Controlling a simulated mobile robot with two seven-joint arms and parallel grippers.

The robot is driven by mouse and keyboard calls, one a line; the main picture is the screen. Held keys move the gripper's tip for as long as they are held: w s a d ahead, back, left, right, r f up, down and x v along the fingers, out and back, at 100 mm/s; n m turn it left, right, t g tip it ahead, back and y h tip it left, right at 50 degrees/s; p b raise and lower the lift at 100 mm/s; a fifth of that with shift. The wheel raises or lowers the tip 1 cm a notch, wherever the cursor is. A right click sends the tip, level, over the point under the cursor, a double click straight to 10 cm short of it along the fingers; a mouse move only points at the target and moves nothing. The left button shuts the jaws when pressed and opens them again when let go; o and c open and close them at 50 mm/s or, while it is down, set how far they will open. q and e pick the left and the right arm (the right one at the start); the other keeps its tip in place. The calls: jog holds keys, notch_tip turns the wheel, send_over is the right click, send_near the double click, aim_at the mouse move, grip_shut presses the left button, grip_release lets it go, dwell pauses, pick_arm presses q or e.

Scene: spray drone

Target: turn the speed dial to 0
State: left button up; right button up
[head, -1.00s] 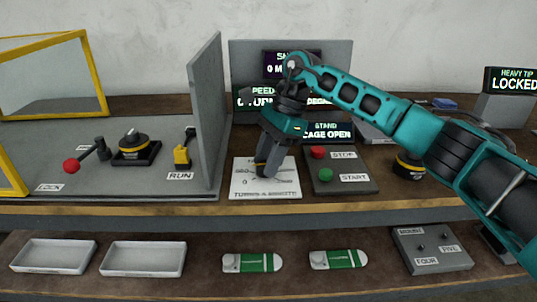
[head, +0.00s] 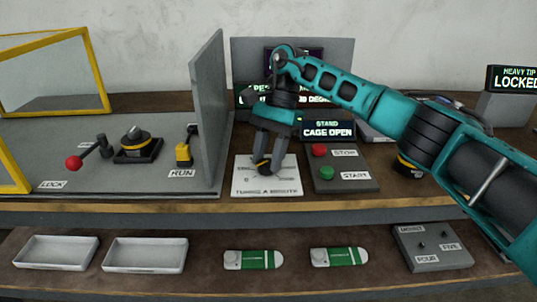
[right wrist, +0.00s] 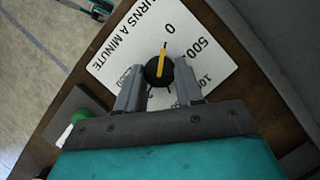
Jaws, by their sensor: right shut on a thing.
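The speed dial is a small dark knob (right wrist: 158,72) with a yellow pointer line, set on a white plate (right wrist: 110,45) marked "TURNS A MINUTE". In the right wrist view the pointer is directed close to the printed 0, with 500 farther right. My right gripper (right wrist: 158,84) points down over the plate and is shut on the knob, one finger on each side. In the head view the right gripper (head: 264,165) stands on the same plate (head: 290,188), and its fingers partly hide the dial. My left gripper is not in view.
A panel with a red STOP button (head: 319,150) and a green START button (head: 327,172) stands just right of the plate. A grey upright partition (head: 207,115) stands to its left. Behind are screens, one reading "CAGE OPEN" (head: 328,130). Trays (head: 145,255) lie on the lower shelf.

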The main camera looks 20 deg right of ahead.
jog(key=o, duration=1)
jog(key=shift+o, duration=0.2)
jog(key=p+v, duration=0.3)
jog(key=v, duration=1)
jog(key=shift+f, duration=0.1)
